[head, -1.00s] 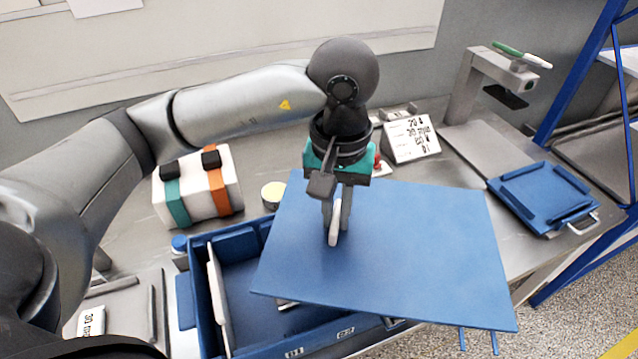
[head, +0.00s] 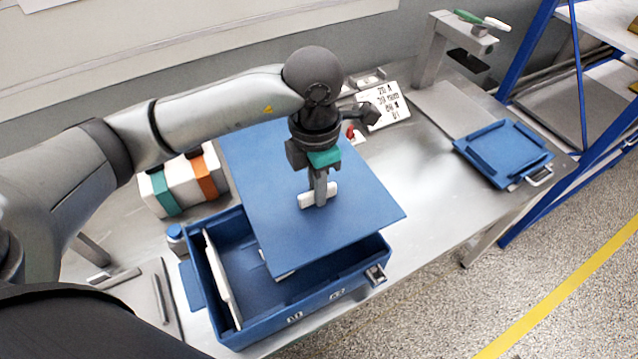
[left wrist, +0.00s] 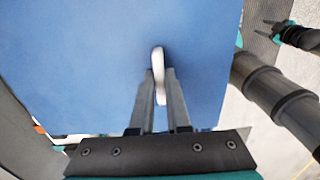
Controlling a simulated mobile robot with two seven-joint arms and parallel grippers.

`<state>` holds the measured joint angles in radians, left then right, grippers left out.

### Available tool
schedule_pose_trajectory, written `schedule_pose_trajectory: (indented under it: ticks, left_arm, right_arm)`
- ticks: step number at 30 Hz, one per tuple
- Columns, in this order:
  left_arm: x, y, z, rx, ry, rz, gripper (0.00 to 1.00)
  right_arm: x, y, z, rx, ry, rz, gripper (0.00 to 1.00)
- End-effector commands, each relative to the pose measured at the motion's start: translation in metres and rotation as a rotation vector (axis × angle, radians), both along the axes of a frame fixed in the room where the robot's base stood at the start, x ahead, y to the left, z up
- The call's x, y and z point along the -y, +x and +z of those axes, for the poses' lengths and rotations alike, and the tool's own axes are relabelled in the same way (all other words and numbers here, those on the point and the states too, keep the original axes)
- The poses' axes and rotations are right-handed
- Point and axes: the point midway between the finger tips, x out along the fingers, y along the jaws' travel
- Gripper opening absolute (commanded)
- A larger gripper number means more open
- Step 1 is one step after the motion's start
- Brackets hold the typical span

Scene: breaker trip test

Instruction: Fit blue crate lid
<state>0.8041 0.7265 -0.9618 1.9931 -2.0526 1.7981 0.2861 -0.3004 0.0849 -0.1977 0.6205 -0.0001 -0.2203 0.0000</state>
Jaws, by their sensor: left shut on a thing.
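The blue lid (head: 350,205) is a flat panel with a white handle (head: 308,200) at its middle. My left gripper (head: 320,200) is shut on that handle, with the lid hanging below it. The lid is turned relative to the blue crate (head: 262,335) and covers its far right part from this view. The crate stands open on the bench, its left part and a white divider (head: 222,280) showing. The left wrist view shows the white handle (left wrist: 158,75) between the fingers, against the lid (left wrist: 90,60). My right gripper is not in the head view.
A blue tray (head: 503,153) with a metal handle lies at the bench's right. A white case with teal and orange straps (head: 185,185) and a small blue-capped jar (head: 176,238) stand left. A sign (head: 385,106) stands behind. The bench between lid and tray is clear.

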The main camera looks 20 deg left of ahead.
Motion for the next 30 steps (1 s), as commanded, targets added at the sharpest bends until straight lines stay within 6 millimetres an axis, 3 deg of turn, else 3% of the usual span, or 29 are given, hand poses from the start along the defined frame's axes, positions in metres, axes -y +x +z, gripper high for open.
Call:
schedule_pose_trajectory:
  ticks: [18,24,30]
  left_arm:
    - [0.003,0.000,-0.008,-0.020,0.015,1.249,0.00]
    - [0.003,-0.001,-0.011,-0.020,0.019,1.513,0.00]
    - [0.003,-0.001,-0.013,-0.018,0.020,1.609,0.00]
  right_arm:
    - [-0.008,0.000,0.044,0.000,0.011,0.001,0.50]
    - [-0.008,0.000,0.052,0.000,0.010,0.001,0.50]
    - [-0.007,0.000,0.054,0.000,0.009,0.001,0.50]
